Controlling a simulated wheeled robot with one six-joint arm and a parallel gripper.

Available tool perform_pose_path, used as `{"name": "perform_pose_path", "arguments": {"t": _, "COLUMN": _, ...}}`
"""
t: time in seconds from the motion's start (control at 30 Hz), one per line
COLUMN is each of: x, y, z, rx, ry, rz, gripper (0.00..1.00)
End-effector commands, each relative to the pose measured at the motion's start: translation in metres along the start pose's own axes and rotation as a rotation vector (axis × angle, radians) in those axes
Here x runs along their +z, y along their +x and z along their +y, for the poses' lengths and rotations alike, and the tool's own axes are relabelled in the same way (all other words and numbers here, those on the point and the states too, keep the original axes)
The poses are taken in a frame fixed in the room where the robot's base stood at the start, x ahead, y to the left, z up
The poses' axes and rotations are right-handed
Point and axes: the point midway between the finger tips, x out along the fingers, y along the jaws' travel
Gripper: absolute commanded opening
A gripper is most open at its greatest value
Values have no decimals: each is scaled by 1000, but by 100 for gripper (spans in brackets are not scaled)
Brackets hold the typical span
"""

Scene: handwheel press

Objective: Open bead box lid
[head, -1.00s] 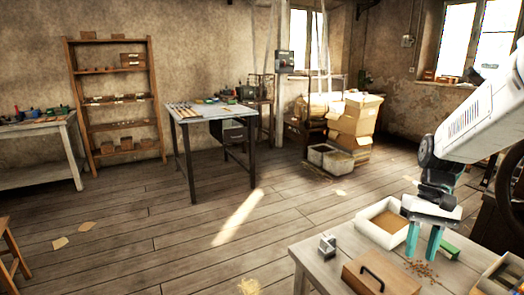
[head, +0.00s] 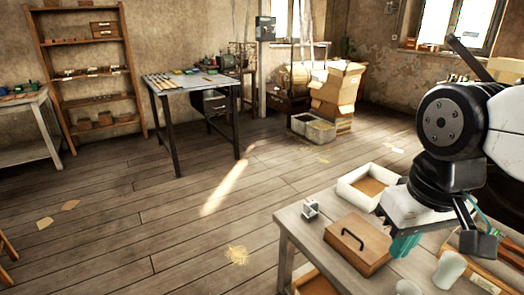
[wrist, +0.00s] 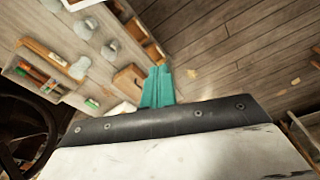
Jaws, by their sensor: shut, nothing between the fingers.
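The bead box (head: 357,243) is a brown wooden box on the near workbench in the head view, its lid shut, with a black bar handle (head: 352,239) on top. A brown wooden shape that looks like the box (wrist: 126,82) shows beside my fingers in the wrist view. My gripper (head: 403,246) has teal fingers pressed together, with nothing between them. In the head view it covers the space just right of the box; I cannot tell whether it touches. The fingers also show in the wrist view (wrist: 157,86).
A white tray with brown contents (head: 370,186) stands behind the box. A small metal block (head: 311,208) sits at its left. Pale cups (head: 448,270) stand at the bench's front right.

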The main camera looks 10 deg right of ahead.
Motion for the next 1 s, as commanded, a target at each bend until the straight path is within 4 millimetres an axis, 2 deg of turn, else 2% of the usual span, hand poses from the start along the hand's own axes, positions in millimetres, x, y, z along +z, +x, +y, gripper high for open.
{"name": "perform_pose_path", "arguments": {"t": 0.17, "x": -1, "y": 1, "z": -1, "rx": -1, "ry": -6, "rz": -7, "gripper": 0}}
{"name": "perform_pose_path", "arguments": {"t": 0.27, "x": -3, "y": 9, "z": -3, "rx": -2, "ry": -16, "rz": -49, "gripper": 0}}
{"name": "perform_pose_path", "arguments": {"t": 0.43, "x": -13, "y": 36, "z": -7, "rx": 12, "ry": -53, "rz": -194, "gripper": 0}}
{"name": "perform_pose_path", "arguments": {"t": 0.57, "x": -25, "y": 60, "z": 0, "rx": 74, "ry": -111, "rz": -317, "gripper": 0}}
{"name": "perform_pose_path", "arguments": {"t": 1.0, "x": -72, "y": 145, "z": 43, "rx": 386, "ry": -442, "rz": -675, "gripper": 0}}
